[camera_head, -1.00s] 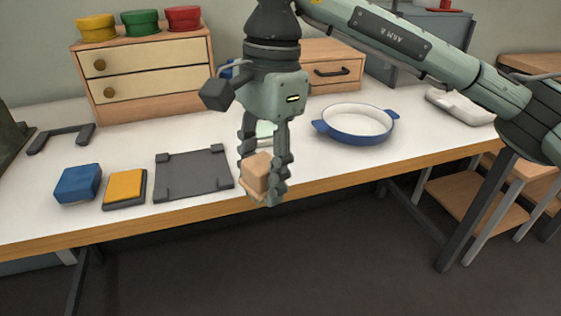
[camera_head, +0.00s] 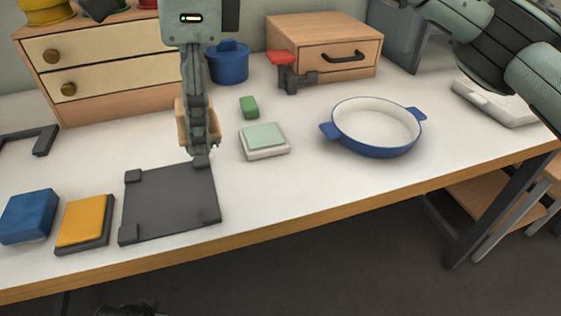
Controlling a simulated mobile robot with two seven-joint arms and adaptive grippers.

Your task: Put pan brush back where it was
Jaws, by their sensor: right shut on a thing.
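My right gripper (camera_head: 203,152) points down, shut on a tan wooden block, which I take to be the pan brush (camera_head: 182,125). The fingers hide much of the block, and its bristles cannot be made out. The gripper shows just behind the back right corner of a dark grey mat with raised corners (camera_head: 170,203). I cannot tell whether the block touches the table. A blue pan with a white inside (camera_head: 375,122) stands to the right, apart from the gripper.
A pale green pad on a white base (camera_head: 264,139) and a green block (camera_head: 249,107) lie right of the gripper. Blue (camera_head: 28,216) and yellow (camera_head: 84,220) blocks lie front left. Drawer boxes, a blue pot (camera_head: 228,63) and a red-topped stand (camera_head: 284,66) are behind.

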